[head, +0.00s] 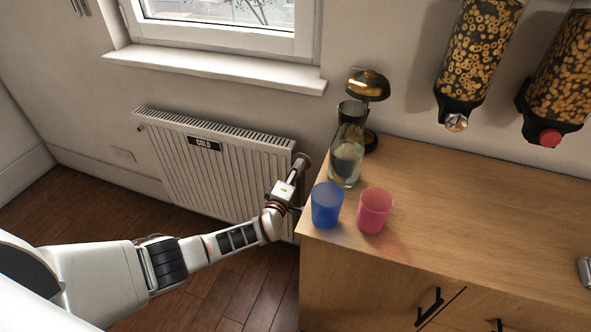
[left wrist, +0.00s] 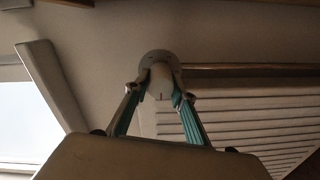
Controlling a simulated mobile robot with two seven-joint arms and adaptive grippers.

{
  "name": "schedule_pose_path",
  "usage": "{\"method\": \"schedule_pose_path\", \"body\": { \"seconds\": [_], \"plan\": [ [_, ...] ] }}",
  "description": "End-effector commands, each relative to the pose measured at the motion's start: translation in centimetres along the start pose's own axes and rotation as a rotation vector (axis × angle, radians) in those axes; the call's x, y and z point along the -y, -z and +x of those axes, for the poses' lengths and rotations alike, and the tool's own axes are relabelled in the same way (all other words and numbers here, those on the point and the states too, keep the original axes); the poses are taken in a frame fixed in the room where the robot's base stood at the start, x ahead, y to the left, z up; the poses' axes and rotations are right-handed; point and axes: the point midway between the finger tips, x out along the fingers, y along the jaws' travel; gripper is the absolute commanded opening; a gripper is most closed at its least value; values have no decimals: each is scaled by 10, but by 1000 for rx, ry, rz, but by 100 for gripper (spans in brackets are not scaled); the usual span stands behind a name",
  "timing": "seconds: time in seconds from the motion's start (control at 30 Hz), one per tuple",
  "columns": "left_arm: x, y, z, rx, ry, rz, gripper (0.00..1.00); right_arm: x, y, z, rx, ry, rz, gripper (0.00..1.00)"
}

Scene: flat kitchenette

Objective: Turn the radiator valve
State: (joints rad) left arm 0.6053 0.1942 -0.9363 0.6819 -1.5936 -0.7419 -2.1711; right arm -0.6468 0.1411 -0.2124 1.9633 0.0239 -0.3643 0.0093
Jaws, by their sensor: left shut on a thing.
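The white radiator (head: 215,165) with a "COLD" label (head: 204,143) hangs on the wall under the window. Its round valve (head: 304,160) is at the radiator's upper right end. My left gripper (head: 298,167) reaches the valve, close to the left edge of the wooden counter. In the left wrist view the two fingers of my left gripper (left wrist: 160,93) are shut on the sides of the pale valve knob (left wrist: 160,78), which has a small mark on it. The radiator fins (left wrist: 240,125) show on the right there. My right gripper is not in view.
The counter (head: 470,210) holds a blue cup (head: 327,205), a pink cup (head: 374,211), a glass carafe (head: 347,155) and a brass lamp (head: 367,86), all near my left gripper. Two cereal dispensers (head: 478,50) hang on the wall. The floor (head: 235,290) left of the counter is clear.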

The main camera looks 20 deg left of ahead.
Motion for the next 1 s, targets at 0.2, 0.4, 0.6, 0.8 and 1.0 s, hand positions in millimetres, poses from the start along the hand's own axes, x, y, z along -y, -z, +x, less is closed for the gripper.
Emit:
{"method": "schedule_pose_path", "body": {
  "seconds": [0.2, 0.4, 0.6, 0.8, 1.0],
  "plan": [
    [-2, 0, 0, -4, 2, 198, 3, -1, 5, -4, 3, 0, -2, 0],
    [-2, 0, 0, -8, 2, 351, 3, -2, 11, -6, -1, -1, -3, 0],
    [-1, 0, 0, -10, 3, 459, 3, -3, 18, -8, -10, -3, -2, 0],
    [-1, 0, 0, -11, 3, 520, 3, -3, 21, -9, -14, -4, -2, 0],
    [0, -1, 0, -11, 3, 541, 3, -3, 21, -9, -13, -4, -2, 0]
  ]
}}
